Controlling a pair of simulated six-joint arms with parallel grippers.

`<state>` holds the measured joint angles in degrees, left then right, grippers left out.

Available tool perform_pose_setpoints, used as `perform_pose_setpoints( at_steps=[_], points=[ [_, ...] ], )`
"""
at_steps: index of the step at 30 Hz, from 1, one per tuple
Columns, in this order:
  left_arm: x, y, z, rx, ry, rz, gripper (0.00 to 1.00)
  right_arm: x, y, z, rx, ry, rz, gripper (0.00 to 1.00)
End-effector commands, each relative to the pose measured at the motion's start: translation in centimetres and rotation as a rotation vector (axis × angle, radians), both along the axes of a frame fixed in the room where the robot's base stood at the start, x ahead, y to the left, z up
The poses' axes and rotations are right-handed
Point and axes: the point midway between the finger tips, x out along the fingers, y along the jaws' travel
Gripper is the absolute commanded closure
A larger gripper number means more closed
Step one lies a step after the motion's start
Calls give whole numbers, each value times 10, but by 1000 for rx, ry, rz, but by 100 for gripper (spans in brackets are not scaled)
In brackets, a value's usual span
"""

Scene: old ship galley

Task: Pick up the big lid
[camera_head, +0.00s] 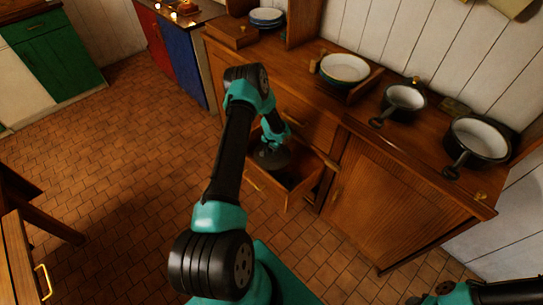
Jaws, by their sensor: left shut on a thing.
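A dark round lid (273,160) is at the open drawer (291,201) in the middle of the head view. My left gripper (268,147) reaches down over the drawer and is shut on the lid, gripping it from above. The gripper and arm hide part of the lid, and I cannot tell whether it still touches the drawer's inside. My right arm shows only at the bottom right edge; its gripper (418,299) is dark and partly cut off, and its jaws are unclear.
Blue-rimmed plates (266,17) stand farther back. The tiled floor (110,150) at left is clear.

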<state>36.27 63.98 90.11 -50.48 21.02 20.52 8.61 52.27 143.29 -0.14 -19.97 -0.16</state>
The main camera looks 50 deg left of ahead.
Motion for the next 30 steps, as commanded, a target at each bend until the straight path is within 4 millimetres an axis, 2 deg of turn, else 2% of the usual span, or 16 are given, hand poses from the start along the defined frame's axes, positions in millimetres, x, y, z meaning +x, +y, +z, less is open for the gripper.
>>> perform_pose_setpoints(
  at_steps=[1, 6, 12, 30],
  points=[
    [2, 0, 14, 2, -4, -1, 99, 0, 0, 0, 0, 0, 0, 57],
    [1, 0, 46, 1, -2, 0, 99, 0, 0, 0, 0, 0, 0, 57],
    [1, 0, 66, 0, -2, 0, 99, 0, 0, 0, 0, 0, 0, 57],
    [1, 0, 69, 0, -1, -1, 99, 0, 0, 0, 0, 0, 0, 57]
  ],
)
